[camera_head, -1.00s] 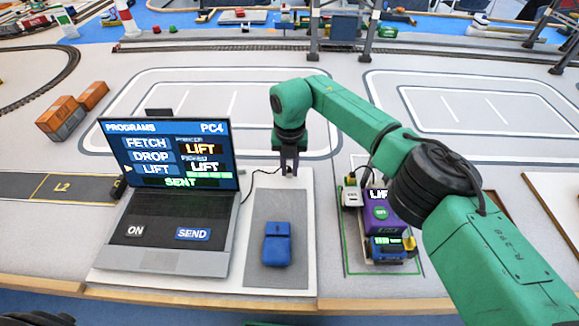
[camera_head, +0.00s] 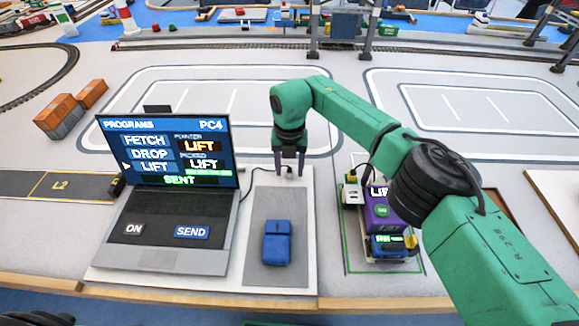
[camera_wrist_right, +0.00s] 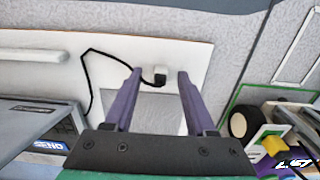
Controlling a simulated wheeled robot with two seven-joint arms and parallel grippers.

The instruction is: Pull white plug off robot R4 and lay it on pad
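A small white plug (camera_wrist_right: 147,75) with a black end and a black cable lies on the white margin of the pad (camera_head: 306,230), behind its grey area. In the head view it is a tiny pale spot near the fingertips. My right gripper (camera_head: 290,172) is open above it; in the right wrist view its two purple fingers (camera_wrist_right: 155,73) stand apart on either side of the plug. The purple and blue robot (camera_head: 381,213), which I take as R4, stands in a green outline at right; its label is not legible. My left gripper is not clearly in view.
A laptop (camera_head: 165,200) showing LIFT and SENT stands left of the pad. A blue block-like object (camera_head: 277,243) lies on the grey area. Orange and grey crates (camera_head: 62,116) stand at far left.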

